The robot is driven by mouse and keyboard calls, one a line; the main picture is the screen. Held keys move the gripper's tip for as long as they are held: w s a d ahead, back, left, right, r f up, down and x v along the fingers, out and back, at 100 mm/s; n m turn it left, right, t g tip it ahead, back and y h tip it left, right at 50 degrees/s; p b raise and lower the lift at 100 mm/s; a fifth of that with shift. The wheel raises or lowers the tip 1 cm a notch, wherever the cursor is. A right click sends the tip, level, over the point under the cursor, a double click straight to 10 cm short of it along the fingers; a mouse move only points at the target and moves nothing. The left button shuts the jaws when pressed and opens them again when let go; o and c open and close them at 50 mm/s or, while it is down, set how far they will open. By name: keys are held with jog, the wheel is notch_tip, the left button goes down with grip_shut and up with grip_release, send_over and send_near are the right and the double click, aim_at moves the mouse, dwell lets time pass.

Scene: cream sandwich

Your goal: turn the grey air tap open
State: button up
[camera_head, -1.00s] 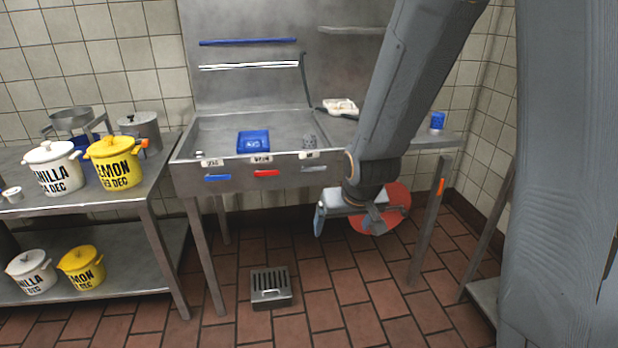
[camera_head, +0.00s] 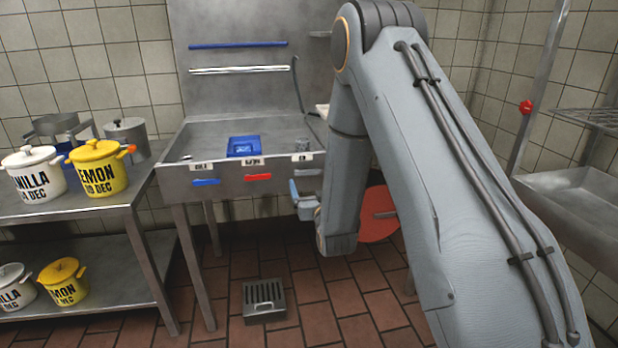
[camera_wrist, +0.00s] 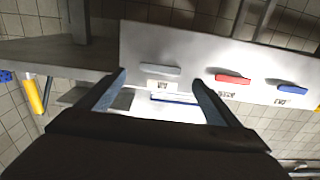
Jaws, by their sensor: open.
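The grey air tap (camera_head: 308,172) is a small flat handle at the right of the sink's front panel. The red tap (camera_head: 258,177) and blue tap (camera_head: 206,182) sit left of it. My gripper (camera_head: 305,200) is just below and in front of the grey tap; the arm hides part of it. In the wrist view my gripper (camera_wrist: 158,80) is open and empty. There the grey tap (camera_wrist: 160,70) shows between the fingertips, lying level, with a gap to each finger. The red tap (camera_wrist: 233,78) and blue tap (camera_wrist: 292,89) are right of it.
A metal sink (camera_head: 290,128) with a blue tray (camera_head: 244,146) is behind the taps. A red-orange disc (camera_head: 379,222) is beside my arm. A shelf table (camera_head: 80,215) with pots stands at left. A floor drain box (camera_head: 264,301) lies below.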

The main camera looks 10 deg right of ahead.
aim_at(307, 173)
jog(key=shift+w, duration=3.2)
